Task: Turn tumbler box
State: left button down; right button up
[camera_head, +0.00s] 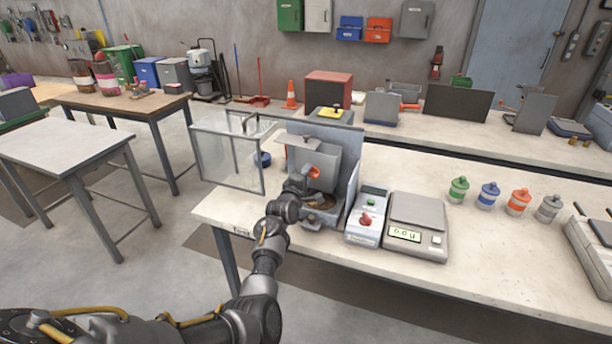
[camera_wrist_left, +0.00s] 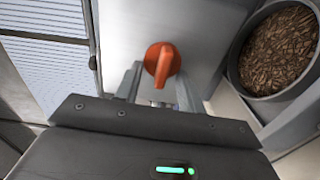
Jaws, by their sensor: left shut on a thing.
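The tumbler box (camera_head: 312,160) is a grey metal box in an open-topped grey frame at the front left of the bench. Its orange knob (camera_head: 314,172) faces my side, and it also shows in the left wrist view (camera_wrist_left: 162,60). My left gripper (camera_head: 300,180) reaches the box front. In the left wrist view my left gripper (camera_wrist_left: 158,88) has one finger on each side of the knob and is shut on it. The fingers hide part of the knob's base. A round pan of brown pellets (camera_wrist_left: 278,50) lies right of the box. My right gripper is out of view.
A clear hinged guard (camera_head: 228,155) stands open left of the machine. A control box with a red button (camera_head: 366,219) and a scale (camera_head: 416,212) stand close on the right. Several coloured jars (camera_head: 488,195) stand farther right. The bench front (camera_head: 450,285) is clear.

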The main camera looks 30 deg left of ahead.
pick_arm(q)
jog(key=shift+f+n, duration=0.1)
jog(key=shift+n, duration=0.3)
jog(key=c, duration=0.9)
grip_release()
jog(key=shift+a, duration=0.1)
jog(key=shift+s, duration=0.1)
jog(key=s, duration=0.3)
jog(key=s+b, duration=0.1)
jog(key=s, duration=0.3)
jog(key=s+d, duration=0.1)
jog(key=s, duration=0.2)
jog(key=shift+s+b, duration=0.3)
